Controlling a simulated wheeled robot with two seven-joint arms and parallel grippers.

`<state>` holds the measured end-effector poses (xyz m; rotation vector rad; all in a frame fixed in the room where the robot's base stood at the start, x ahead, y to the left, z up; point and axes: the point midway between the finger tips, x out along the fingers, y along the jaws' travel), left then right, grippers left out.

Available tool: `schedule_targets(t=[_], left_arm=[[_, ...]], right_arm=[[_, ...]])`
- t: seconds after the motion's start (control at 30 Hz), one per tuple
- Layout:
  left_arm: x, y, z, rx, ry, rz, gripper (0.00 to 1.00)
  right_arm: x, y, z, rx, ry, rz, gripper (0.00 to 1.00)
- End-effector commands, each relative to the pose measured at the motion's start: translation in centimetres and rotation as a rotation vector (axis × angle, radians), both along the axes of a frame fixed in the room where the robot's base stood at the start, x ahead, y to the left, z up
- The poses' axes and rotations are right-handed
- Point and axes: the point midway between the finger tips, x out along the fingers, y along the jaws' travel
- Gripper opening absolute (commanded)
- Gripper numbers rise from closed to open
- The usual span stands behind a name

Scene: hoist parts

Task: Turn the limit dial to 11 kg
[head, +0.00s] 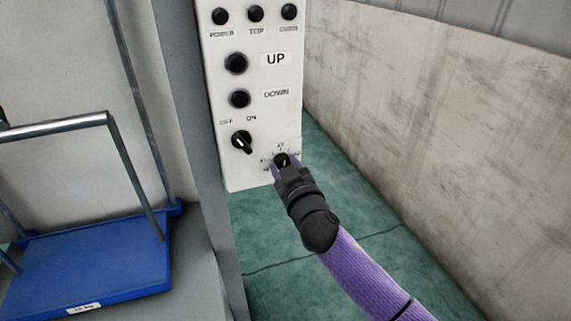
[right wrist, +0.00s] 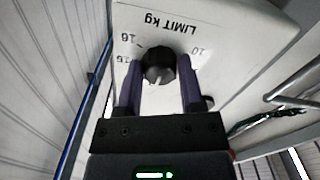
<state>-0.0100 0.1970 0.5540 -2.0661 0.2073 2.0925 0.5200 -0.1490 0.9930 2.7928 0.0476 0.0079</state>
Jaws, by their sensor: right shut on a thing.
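The limit dial (head: 281,158) is a small black knob at the lower right of the white control box (head: 245,174). It also shows in the right wrist view (right wrist: 158,66), under upside-down "LIMIT kg" lettering, with a white pointer mark. Printed numbers surround it; one looks like 10 and another like 16, and the exact setting cannot be read. My right gripper (head: 282,168) is shut on the dial, one purple finger on each side, seen in the right wrist view (right wrist: 160,88). My left gripper is in neither view.
Above the dial are an OFF/ON switch (head: 242,141), a DOWN button (head: 239,98), an UP button (head: 236,62) and a row of small round lamps or buttons. A blue platform (head: 95,268) with a metal rail stands at left. A concrete wall (head: 440,120) rises at right.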

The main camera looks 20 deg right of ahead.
Motion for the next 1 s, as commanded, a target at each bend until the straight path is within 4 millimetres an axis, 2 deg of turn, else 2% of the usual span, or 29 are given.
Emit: schedule_targets(t=[0.27,1.0], left_arm=[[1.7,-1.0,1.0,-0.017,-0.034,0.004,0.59],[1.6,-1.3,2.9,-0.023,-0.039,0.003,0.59]], right_arm=[[0.0,0.0,0.2,-0.261,-0.009,-0.001,0.0],[0.0,-0.1,0.2,-0.964,-0.033,0.0,0.0]])
